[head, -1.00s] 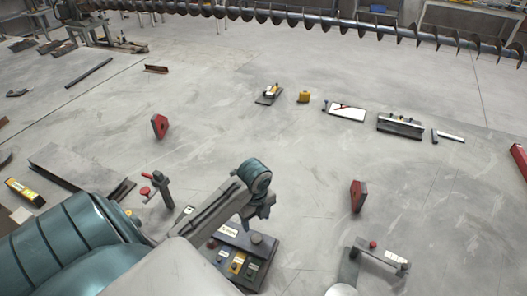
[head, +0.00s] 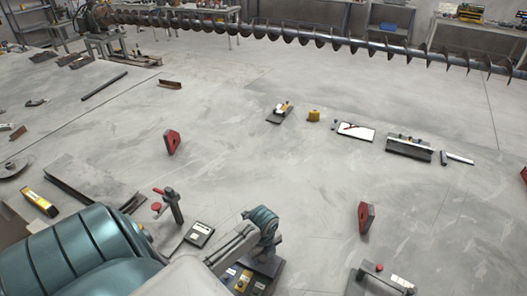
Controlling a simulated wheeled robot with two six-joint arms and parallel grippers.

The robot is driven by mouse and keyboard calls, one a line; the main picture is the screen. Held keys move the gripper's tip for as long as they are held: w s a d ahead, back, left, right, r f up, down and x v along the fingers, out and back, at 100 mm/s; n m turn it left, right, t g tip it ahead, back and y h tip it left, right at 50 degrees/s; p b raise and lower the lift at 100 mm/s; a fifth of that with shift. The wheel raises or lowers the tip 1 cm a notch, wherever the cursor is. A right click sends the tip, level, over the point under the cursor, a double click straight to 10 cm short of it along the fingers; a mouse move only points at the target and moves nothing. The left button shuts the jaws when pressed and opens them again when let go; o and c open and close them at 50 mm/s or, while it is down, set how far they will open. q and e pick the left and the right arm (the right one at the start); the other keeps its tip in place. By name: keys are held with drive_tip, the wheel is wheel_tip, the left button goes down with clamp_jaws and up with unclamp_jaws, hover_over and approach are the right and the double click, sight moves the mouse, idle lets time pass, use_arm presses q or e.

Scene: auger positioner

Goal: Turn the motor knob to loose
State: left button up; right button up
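The control box (head: 268,269) is at the bottom centre of the head view, partly cut off by the frame edge. It is dark and has a row of small labelled controls, one on a yellow plate (head: 243,281). A round knob on its top is hidden behind my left gripper now. My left gripper (head: 269,249) is at the far edge of the box, pointing down over it. Its fingertips are small and partly hidden, so I cannot tell whether they touch the knob or are open. My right gripper is out of view.
A long auger (head: 300,38) spans the back. A red-handled clamp (head: 173,206) stands left of the arm, beside a small dark device (head: 199,235). The middle surface is mostly clear.

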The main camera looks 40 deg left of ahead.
use_arm(q)
drive_tip(key=c, duration=0.7)
drive_tip(key=shift+c, duration=0.2)
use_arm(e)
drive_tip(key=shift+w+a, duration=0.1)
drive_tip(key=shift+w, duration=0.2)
